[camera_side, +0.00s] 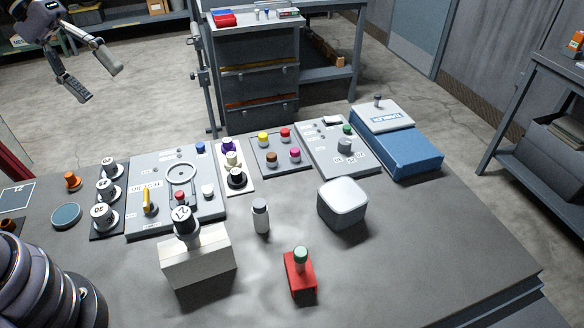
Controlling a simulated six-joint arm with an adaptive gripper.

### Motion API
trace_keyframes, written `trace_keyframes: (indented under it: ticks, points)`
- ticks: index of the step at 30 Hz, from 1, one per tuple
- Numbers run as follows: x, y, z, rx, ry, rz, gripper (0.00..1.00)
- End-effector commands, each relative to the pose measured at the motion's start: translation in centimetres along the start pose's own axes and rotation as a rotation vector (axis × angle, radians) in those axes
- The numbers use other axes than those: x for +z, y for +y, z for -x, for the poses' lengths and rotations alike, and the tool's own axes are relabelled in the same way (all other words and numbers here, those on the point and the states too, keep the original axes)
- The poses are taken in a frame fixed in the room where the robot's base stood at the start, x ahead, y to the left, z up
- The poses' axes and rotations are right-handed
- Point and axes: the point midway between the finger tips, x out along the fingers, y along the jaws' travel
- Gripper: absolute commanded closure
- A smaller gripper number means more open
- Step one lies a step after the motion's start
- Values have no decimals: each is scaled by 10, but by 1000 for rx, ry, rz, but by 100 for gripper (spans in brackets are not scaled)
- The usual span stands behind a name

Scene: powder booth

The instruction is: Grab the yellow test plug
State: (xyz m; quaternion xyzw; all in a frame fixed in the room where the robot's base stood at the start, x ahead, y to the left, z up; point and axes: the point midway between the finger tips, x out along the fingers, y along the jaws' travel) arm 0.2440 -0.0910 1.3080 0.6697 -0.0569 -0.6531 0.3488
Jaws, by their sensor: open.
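The yellow test plug (263,139) stands at the back left of a small grey plug board (279,170). A red plug (285,135) is to its right, a brown plug (271,159) in front of it, and a magenta plug (294,155) diagonally in front.
A grey panel (137,230) with a ring and yellow lever lies left of the plug board. Also on the bench (400,260) are a panel with a green knob (347,130), a blue box (415,157), a rounded metal block (343,199), a small bottle (261,217) and a red stand (301,282).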

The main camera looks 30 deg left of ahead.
Motion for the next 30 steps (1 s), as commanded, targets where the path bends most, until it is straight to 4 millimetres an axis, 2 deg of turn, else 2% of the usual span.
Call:
trace_keyframes:
  ticks: [1,3,6,11,14,15,18,21,25,27,30]
  points:
    - [-17,11,-15,63,-61,107,39]
    - [-40,26,-33,162,-126,255,39]
    - [-80,42,-61,301,-196,472,39]
    - [-156,42,-111,515,-253,839,39]
    - [-206,23,-147,641,-246,1073,39]
    - [-226,11,-163,688,-234,1166,39]
    - [-266,-28,-202,794,-183,1382,39]
    - [-294,-69,-234,876,-115,1557,39]
    - [-311,-111,-262,941,-36,1701,39]
    - [-316,-124,-269,960,-9,1742,39]
    - [-322,-128,-278,971,7,1761,39]
